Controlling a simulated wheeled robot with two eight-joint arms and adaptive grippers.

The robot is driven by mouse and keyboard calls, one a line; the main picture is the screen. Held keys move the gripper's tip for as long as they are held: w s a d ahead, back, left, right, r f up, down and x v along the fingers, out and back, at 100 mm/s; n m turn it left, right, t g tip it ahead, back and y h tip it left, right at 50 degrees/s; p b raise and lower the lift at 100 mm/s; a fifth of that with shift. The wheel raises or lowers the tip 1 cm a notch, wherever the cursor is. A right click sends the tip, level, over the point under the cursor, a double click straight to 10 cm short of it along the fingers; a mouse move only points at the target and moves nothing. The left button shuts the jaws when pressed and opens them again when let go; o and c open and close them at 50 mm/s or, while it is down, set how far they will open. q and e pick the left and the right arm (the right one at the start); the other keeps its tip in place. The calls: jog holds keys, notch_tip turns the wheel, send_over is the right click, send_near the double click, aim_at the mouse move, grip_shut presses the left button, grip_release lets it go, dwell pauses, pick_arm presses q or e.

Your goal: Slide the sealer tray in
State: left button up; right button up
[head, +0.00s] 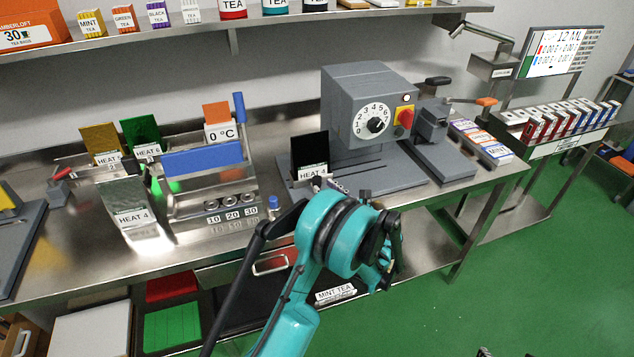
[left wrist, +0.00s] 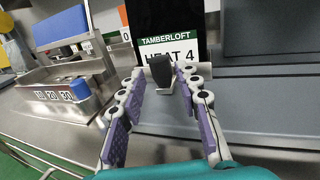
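The grey sealer (head: 368,98) with its dial stands on the bench. A black pouch (head: 309,150) labelled HEAT 4 stands upright on the low grey sealer tray (head: 291,187) at its left side. The pouch fills the top of the left wrist view (left wrist: 165,20), with a small dark handle (left wrist: 160,68) in front of it. My left gripper (left wrist: 168,80) has its fingers apart, one on each side of the handle; I see no clear contact. In the head view my teal wrist mostly hides this gripper. Two dark tips at the bottom edge may be my right gripper (head: 509,352).
A small blue-capped item (head: 273,203) stands near the bench front. A lever device (head: 433,125) and several boxes (head: 480,143) are to the right. Green floor lies clear in front.

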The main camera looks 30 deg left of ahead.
aim_at(320, 182)
pick_arm(q)
jog(key=b+x, duration=0.1)
jog(key=x, duration=0.4)
jog(key=shift+w+a, duration=0.1)
jog(key=shift+a, duration=0.05)
grip_shut()
jog(key=shift+w, duration=0.1)
jog(key=w+d, duration=0.3)
jog(key=w, duration=0.1)
jog(key=w+d, duration=0.8)
jog(key=w, duration=0.1)
jog(key=shift+d, duration=0.15)
jog(key=shift+r, duration=0.1)
